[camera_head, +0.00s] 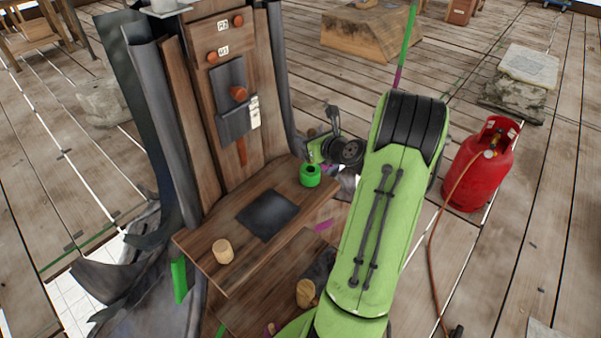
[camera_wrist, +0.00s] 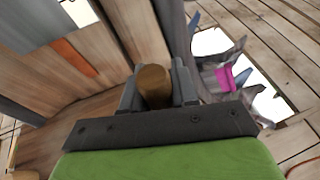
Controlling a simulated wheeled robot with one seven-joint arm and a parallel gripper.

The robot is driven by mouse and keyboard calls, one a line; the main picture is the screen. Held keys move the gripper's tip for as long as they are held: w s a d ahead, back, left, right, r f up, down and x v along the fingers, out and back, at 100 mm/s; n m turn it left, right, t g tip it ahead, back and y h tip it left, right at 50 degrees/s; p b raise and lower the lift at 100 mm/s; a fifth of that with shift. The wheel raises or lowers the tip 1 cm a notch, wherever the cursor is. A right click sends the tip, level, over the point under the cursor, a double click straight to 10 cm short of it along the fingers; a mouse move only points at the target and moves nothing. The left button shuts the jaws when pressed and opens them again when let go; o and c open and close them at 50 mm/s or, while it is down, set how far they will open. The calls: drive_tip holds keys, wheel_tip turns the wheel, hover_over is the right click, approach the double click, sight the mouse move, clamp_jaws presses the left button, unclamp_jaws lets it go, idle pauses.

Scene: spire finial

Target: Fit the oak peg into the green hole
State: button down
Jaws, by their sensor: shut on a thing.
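In the wrist view, my gripper (camera_wrist: 156,88) is shut on a brown wooden peg (camera_wrist: 154,80), held between the two grey fingers with its rounded end showing. The wooden panel lies ahead and to its left. In the head view, a green ring with a dark hole (camera_head: 310,174) stands on the right end of the wooden shelf (camera_head: 205,234). My wrist (camera_head: 330,148) shows just behind and right of it; the fingers and their grip are not clear there. I cannot see the green ring in the wrist view. Peg and hole appear apart.
A light wooden peg (camera_head: 222,250) stands on the shelf's front left, near a dark square plate (camera_head: 268,214). Another wooden cylinder (camera_head: 305,292) lies lower down. Orange knobs (camera_head: 238,94) stick out of the upright panel. A red gas bottle (camera_head: 480,165) with a hose stands right.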

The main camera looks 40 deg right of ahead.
sight(307, 165)
wheel_tip(307, 165, down, 7)
drive_tip(key=shift+f+b, duration=0.2)
drive_tip(key=shift+b, duration=1.05)
drive_tip(key=shift+r, duration=0.15)
drive_tip(key=c, duration=0.9)
unclamp_jaws()
drive_tip(key=shift+o, duration=0.2)
